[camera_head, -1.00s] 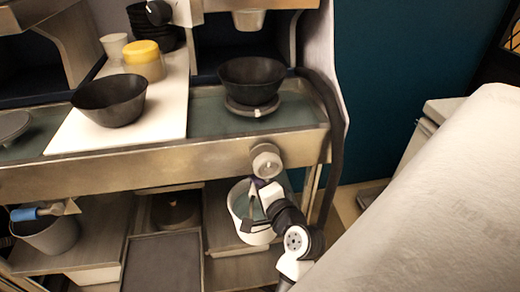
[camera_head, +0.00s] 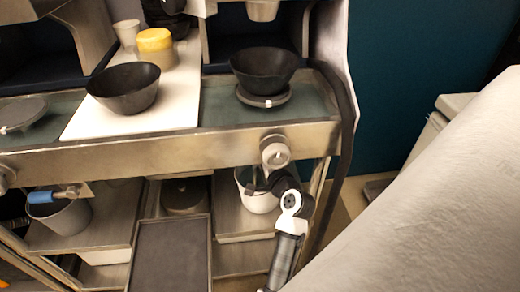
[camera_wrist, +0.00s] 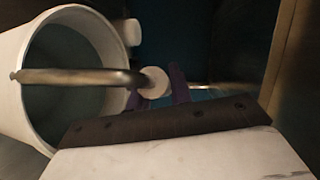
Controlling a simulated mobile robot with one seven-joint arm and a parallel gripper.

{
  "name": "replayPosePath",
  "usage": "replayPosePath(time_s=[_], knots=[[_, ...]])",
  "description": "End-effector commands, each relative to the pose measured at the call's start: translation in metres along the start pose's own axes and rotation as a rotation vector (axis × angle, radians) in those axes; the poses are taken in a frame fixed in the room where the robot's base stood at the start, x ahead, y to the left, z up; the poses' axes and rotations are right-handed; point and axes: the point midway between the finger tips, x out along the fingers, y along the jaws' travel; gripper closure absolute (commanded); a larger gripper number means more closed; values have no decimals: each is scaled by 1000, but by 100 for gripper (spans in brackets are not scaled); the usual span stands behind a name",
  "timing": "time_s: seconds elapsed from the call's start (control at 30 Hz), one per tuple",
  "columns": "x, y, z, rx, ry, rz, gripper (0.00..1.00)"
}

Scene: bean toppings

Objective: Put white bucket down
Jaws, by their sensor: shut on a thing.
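The white bucket (camera_head: 258,204) is under the counter at the lower shelf, in the head view. It is partly hidden by my arm, and I cannot tell whether its base touches the shelf. In the wrist view the bucket (camera_wrist: 18,100) fills the left side, with its open mouth facing the camera and its metal handle (camera_wrist: 75,77) crossing the mouth. My gripper (camera_wrist: 157,88) has purple fingers shut on the handle, beside the bucket's rim. In the head view the fingers are mostly hidden behind my dark wrist.
The metal shelf (camera_head: 232,222) lies below the counter, whose front edge (camera_head: 150,154) passes above my arm. A grey bucket (camera_head: 66,216) with a blue-handled tool is at left. Two dark bowls (camera_head: 124,88) (camera_head: 264,67) are on top. A pale covered surface (camera_head: 440,200) stands at right.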

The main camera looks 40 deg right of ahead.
Motion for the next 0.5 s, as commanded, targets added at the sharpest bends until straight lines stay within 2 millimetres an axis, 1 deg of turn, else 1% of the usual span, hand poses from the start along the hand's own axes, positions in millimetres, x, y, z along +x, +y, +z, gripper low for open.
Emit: replayPosePath(time_s=[0.03, 0.23, 0.37, 0.4, 0.5], knots=[[0, -5, -1, -5, 3, -11, 100], [0, -5, -1, -5, 3, -12, 100], [0, -2, 0, -5, 3, -11, 100], [0, 2, 0, -1, 0, -3, 75], [0, 2, 0, -1, 0, -2, 62]])
